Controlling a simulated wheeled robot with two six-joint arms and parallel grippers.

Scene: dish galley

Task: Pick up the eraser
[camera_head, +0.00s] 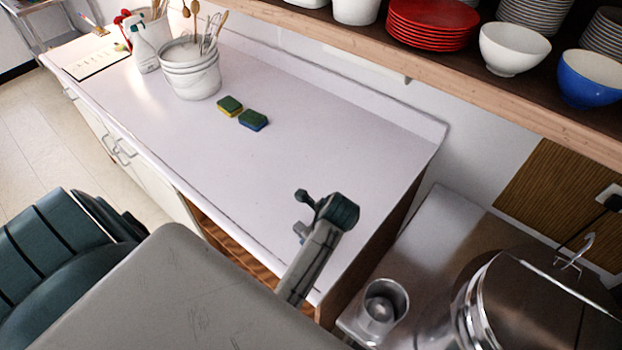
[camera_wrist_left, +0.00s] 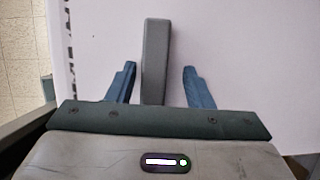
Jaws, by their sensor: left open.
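In the left wrist view a long grey block (camera_wrist_left: 154,45), which I take to be the eraser, lies between the jaws of my left gripper (camera_wrist_left: 158,68). My left gripper is open, with one blue finger on each side of the block and a gap on both sides. The block's near end is hidden by the gripper's crossbar. I cannot make out the eraser in the head view. There a thin grey arm link of mine with a teal joint reaches over the counter's near end. My right gripper cannot be made out.
A green-and-yellow sponge (camera_head: 230,106) and a green-and-blue sponge (camera_head: 253,120) lie on the white counter (camera_head: 300,150). A white bucket (camera_head: 191,75), a spray bottle (camera_head: 142,48) and a paper sheet (camera_head: 92,56) are farther back. A metal cup (camera_head: 385,302) stands right. The counter's middle is clear.

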